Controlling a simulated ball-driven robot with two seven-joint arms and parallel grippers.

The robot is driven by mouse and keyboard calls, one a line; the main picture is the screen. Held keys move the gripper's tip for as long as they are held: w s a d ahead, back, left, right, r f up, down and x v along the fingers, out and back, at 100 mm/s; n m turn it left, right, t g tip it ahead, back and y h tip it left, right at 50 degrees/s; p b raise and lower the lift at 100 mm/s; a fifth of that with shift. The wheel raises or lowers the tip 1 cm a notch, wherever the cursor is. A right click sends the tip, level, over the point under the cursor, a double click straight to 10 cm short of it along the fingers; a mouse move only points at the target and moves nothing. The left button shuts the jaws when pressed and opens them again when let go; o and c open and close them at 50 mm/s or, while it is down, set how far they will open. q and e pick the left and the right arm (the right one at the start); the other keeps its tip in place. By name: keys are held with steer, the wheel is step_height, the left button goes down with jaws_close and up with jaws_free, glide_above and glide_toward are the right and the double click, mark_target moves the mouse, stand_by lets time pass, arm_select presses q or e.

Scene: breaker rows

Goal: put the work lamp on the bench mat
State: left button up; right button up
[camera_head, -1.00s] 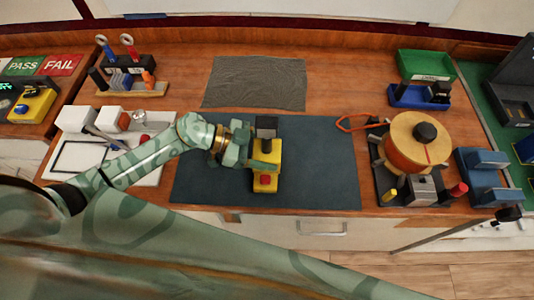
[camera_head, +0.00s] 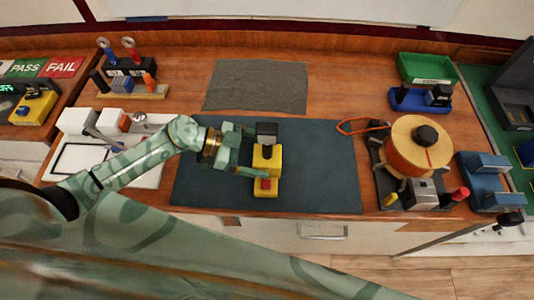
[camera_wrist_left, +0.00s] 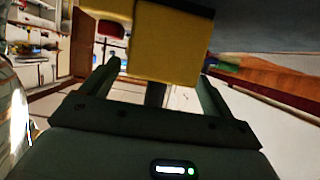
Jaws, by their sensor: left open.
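The work lamp (camera_head: 266,160) is a yellow block-shaped body with a dark head and a red button low on its front. In the left wrist view the lamp's yellow body (camera_wrist_left: 165,40) shows just beyond and between the spread fingers (camera_wrist_left: 158,85). Whether a finger touches the lamp cannot be told. My right gripper is not in view.
An orange-wound spool (camera_head: 405,155) on a dark stand is to the right, beside a blue holder (camera_head: 485,165). A grey cloth (camera_head: 255,85) lies behind the mat.

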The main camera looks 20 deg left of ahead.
arm_select(q)
steer(key=v, duration=0.9)
steer(key=shift+a, duration=0.3)
